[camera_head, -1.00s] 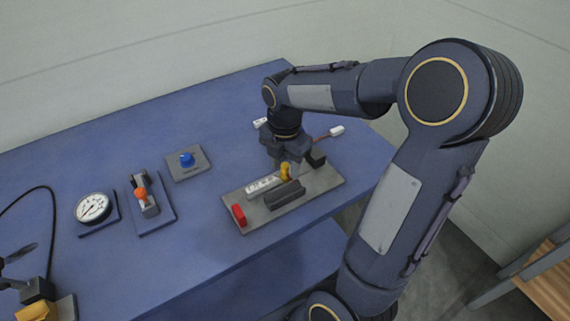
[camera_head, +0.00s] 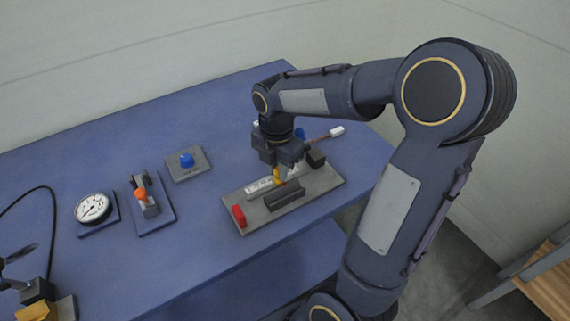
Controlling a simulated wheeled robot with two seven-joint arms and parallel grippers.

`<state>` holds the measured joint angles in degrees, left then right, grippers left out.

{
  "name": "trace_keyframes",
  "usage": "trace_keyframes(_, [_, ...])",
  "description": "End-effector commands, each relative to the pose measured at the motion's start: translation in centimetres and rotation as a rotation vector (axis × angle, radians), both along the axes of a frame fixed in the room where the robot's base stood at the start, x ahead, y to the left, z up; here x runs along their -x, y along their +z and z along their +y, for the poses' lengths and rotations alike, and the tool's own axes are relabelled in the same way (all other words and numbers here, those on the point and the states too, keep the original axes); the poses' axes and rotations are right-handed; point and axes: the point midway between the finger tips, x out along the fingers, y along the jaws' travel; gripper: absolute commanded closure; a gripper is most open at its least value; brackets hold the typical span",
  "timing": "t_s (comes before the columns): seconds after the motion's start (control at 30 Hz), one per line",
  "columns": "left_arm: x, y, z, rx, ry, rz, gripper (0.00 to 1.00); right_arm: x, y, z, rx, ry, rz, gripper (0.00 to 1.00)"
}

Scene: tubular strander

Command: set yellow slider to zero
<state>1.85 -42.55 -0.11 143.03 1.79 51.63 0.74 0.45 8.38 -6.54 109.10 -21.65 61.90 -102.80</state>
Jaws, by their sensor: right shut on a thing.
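The yellow slider (camera_head: 277,179) stands on a grey slider plate (camera_head: 262,222) near the right part of the blue table. A white marked scale strip (camera_head: 258,190) runs along the plate, too small to read. A red block (camera_head: 239,215) marks the plate's left end and a black block (camera_head: 316,160) its right end. My right gripper (camera_head: 281,173) reaches down from above and is shut on the yellow slider, partly hiding it. The slider is between the two end blocks, apart from the red one. My left gripper is not in view.
A dark raised bar (camera_head: 285,197) lies in front of the slider track. Left of the plate are a blue knob (camera_head: 186,160), an orange-handled lever (camera_head: 142,194) and a round dial gauge (camera_head: 92,208). A rod with a white end (camera_head: 336,131) lies behind the gripper.

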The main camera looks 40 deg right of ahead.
Motion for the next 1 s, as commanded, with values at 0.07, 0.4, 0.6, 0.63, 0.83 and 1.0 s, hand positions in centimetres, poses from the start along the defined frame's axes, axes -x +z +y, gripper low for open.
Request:
trace_keyframes(0.07, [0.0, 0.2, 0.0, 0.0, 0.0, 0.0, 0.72, -0.3, 0.1, 2.2, -0.002, 0.01, 0.001, 1.0])
trace_keyframes(0.4, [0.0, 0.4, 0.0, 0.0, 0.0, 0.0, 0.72, -0.8, 0.1, 7.3, -0.002, 0.002, -0.003, 1.0])
trace_keyframes(0.6, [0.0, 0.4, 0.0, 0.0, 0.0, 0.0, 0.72, -0.8, 0.0, 7.4, -0.004, 0.003, -0.003, 1.0])
trace_keyframes(0.63, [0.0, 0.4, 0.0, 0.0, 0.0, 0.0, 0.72, -0.8, 0.0, 7.4, -0.004, 0.003, -0.003, 1.0])
trace_keyframes(0.83, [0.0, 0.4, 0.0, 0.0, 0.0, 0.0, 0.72, -0.8, 0.0, 7.4, -0.004, 0.003, -0.002, 0.61])
trace_keyframes(1.0, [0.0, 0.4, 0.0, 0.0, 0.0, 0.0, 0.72, -0.8, 0.0, 7.3, -0.002, 0.002, -0.001, 0.6])
